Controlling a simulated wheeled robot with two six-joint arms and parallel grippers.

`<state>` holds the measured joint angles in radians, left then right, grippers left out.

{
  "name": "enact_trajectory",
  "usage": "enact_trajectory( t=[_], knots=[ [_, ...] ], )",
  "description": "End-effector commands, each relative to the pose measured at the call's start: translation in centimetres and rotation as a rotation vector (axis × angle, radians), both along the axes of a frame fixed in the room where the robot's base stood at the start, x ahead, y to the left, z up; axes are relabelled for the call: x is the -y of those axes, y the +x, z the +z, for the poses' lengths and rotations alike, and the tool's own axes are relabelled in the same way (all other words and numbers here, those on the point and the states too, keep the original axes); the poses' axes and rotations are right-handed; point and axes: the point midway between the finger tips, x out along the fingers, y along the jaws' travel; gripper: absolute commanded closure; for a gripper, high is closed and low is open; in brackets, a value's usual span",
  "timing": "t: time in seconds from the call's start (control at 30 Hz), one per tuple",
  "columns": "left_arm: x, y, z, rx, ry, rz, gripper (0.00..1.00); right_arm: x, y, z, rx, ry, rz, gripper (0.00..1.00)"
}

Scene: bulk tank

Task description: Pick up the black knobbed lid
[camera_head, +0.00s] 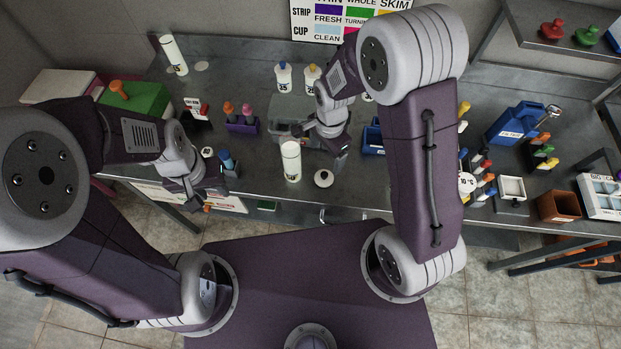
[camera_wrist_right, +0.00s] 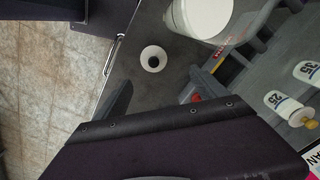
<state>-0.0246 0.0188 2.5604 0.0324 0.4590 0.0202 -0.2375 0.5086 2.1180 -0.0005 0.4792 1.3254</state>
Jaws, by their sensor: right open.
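The black knobbed lid (camera_head: 323,178) is a small white round lid with a black knob on top. It lies on the grey counter near its front edge, and also shows in the right wrist view (camera_wrist_right: 153,58). My right gripper (camera_head: 338,160) is open and empty, above the counter just behind the lid. In the right wrist view its two dark fingers (camera_wrist_right: 155,95) stand apart, with the lid beyond them and between their lines. My left gripper (camera_head: 207,193) is at the counter's front edge on the left, away from the lid; its finger opening is unclear.
A white bottle (camera_head: 291,160) stands upright just left of the lid; in the wrist view a white round container (camera_wrist_right: 207,15) is close to it. A clear tub (camera_head: 287,131) and white bottles (camera_head: 284,78) stand behind. A blue bin (camera_head: 372,138) is to the right.

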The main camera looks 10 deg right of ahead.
Motion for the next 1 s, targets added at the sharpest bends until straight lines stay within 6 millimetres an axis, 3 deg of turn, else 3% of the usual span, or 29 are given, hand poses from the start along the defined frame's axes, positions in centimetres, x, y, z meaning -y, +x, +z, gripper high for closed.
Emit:
enact_trajectory(
  t=[0.13,0.27,0.47,0.67,0.9,1.0],
  knots=[
    [0.0,0.0,0.2,0.001,0.0,0.0,0.62,-0.8,-1.1,-1.1,-0.037,-0.01,0.033,0.18],
    [0.0,0.0,0.2,0.001,0.0,0.0,0.62,-0.8,-1.1,-1.6,-0.038,-0.01,0.035,0.18],
    [0.0,0.0,0.6,0.001,0.0,0.0,0.62,-0.7,-1.1,-4.5,-0.039,-0.01,0.035,0.18],
    [0.0,0.0,0.9,0.0,0.0,0.0,0.62,-0.6,-1.1,-5.5,-0.038,-0.01,0.034,0.18],
    [0.0,0.0,1.6,0.0,0.0,0.0,0.62,-0.3,-1.2,-9.5,-0.039,-0.01,0.035,0.18],
    [0.0,0.0,1.7,0.0,0.0,0.0,0.62,-0.3,-1.1,-10.1,-0.035,-0.009,0.035,0.18]
  ],
)
